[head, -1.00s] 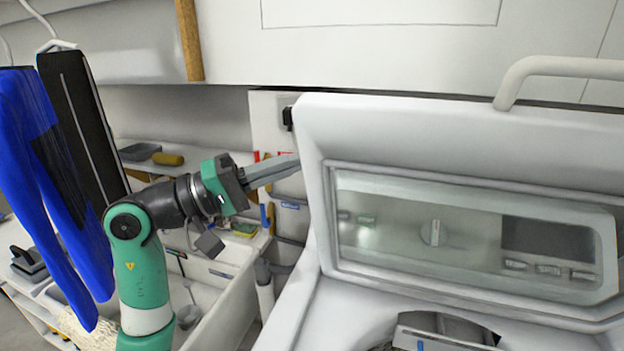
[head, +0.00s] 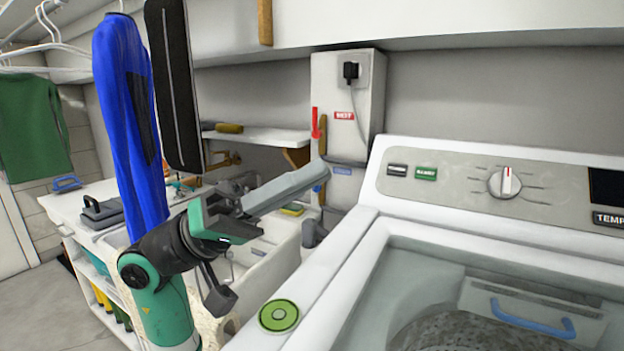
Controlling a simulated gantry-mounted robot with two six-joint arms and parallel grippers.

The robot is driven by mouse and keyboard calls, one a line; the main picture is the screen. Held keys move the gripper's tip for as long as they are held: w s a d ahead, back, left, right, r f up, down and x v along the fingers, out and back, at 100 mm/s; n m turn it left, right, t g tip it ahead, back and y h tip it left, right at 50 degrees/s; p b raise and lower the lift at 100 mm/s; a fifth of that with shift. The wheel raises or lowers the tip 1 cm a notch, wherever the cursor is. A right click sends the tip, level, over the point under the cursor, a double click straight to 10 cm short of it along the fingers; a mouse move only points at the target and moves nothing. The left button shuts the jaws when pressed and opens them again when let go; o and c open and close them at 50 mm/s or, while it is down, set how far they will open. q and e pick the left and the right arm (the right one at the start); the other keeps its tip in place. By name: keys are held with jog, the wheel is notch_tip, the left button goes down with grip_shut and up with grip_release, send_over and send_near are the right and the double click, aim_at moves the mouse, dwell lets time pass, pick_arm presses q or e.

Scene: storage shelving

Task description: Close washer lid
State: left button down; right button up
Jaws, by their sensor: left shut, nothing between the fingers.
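The white washer (head: 330,270) fills the lower right, with its control panel (head: 450,188) and round knob behind. Its lid (head: 372,262), a pale frame around a clear window, lies down over the top opening. Its front edge is outside the picture, so I cannot see whether it sits fully flush there. The drum shows dimly through the window. My left gripper (head: 322,172) is shut and empty, with its long grey fingers pointing right, in the air left of the control panel and apart from the lid. My right gripper is not in view.
A blue garment (head: 128,110) and a black board-like item (head: 172,80) hang close behind my left arm. A sink (head: 265,245) lies left of the washer. A green round disc (head: 279,316) sits on the washer's left edge. A wall box (head: 345,100) with a plug stands behind.

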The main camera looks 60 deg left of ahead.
pick_arm(q)
jog(key=shift+s+f, duration=0.1)
jog(key=shift+f, duration=0.1)
dwell(0.3)
notch_tip(320, 180, up, 5)
jog(key=p, duration=0.4)
jog(key=s+a+f+b, duration=0.1)
jog(key=s+a+f, duration=0.2)
jog(key=a+f, duration=0.4)
jog(key=shift+s, duration=0.3)
